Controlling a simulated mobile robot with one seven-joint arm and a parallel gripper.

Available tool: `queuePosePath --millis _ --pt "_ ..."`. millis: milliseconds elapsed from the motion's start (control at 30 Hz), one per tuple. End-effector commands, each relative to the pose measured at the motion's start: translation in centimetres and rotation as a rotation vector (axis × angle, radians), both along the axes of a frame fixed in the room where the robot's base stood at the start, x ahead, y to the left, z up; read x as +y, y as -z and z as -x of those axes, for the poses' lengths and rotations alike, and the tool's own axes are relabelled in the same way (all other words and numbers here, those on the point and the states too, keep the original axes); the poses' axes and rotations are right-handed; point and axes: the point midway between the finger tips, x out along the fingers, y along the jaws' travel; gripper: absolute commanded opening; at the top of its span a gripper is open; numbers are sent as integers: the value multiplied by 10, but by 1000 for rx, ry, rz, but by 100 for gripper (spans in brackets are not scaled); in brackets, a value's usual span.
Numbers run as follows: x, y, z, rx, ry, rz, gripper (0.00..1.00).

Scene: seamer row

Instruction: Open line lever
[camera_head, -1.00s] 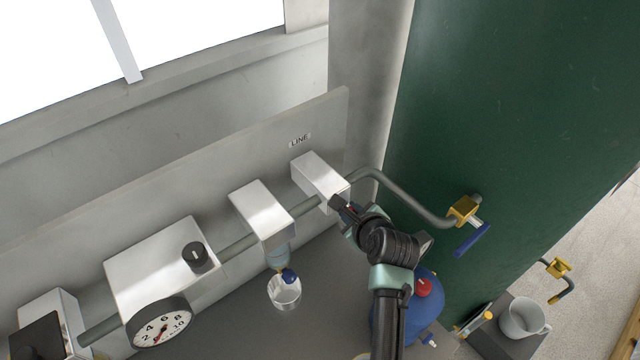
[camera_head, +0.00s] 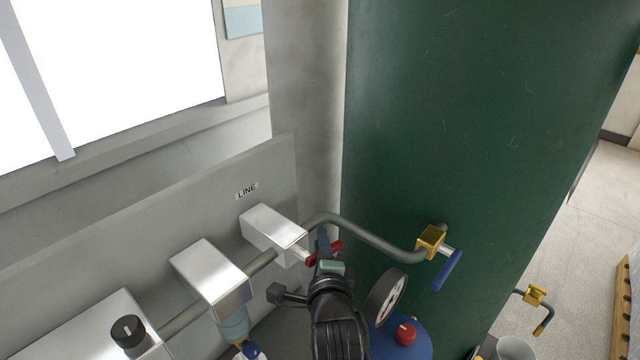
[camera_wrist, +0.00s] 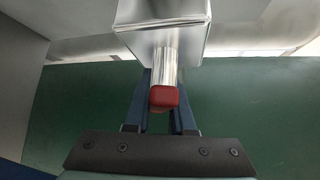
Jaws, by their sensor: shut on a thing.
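The line lever (camera_head: 301,254) is a short silver stem with a red end, coming out of the shiny metal box (camera_head: 272,230) below the LINE label (camera_head: 247,190). In the wrist view the red end of the lever (camera_wrist: 163,98) sits in the middle, below the box (camera_wrist: 163,35). My gripper (camera_head: 324,246) is at the lever, its blue fingers (camera_wrist: 161,110) on either side of the stem and shut on it. In the head view the gripper partly hides the lever; red shows on both sides of it.
A grey pipe (camera_head: 370,238) runs right from the box to a yellow valve (camera_head: 431,241) with a blue handle, by the large green tank (camera_head: 460,120). A second metal box (camera_head: 210,275), a black knob (camera_head: 128,331), a gauge (camera_head: 386,297) and a blue vessel (camera_head: 405,345) stand close by.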

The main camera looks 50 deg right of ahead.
Motion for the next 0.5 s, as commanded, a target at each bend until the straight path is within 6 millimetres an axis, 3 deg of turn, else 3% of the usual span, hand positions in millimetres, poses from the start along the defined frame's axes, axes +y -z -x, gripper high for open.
queuePosePath --millis 500 --pt "0 -5 -1 -4 -2 84 0"
